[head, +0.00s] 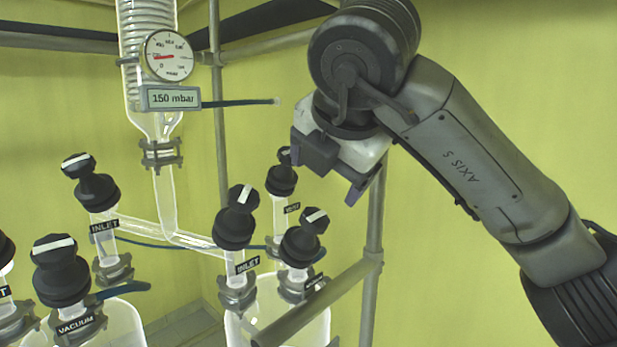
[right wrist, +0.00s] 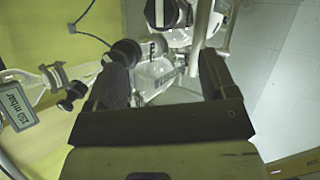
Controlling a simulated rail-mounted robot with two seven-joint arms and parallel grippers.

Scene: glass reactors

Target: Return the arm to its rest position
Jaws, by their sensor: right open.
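My right arm (head: 470,150) comes in from the right side of the head view and bends down at the wrist. Its gripper (head: 335,172) hangs above and to the right of the glass reactor valves, apart from them. In the right wrist view the two dark fingers of the gripper (right wrist: 162,82) stand apart with nothing held between them. Valves and glass necks show beyond the fingers. My left gripper is in neither view.
Black valve knobs (head: 238,215) sit on glass reactors below. A pressure gauge (head: 167,56) and a 150 mbar display (head: 173,98) are at upper left. A metal frame post (head: 374,225) stands close below the gripper. The yellow wall area at right is clear.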

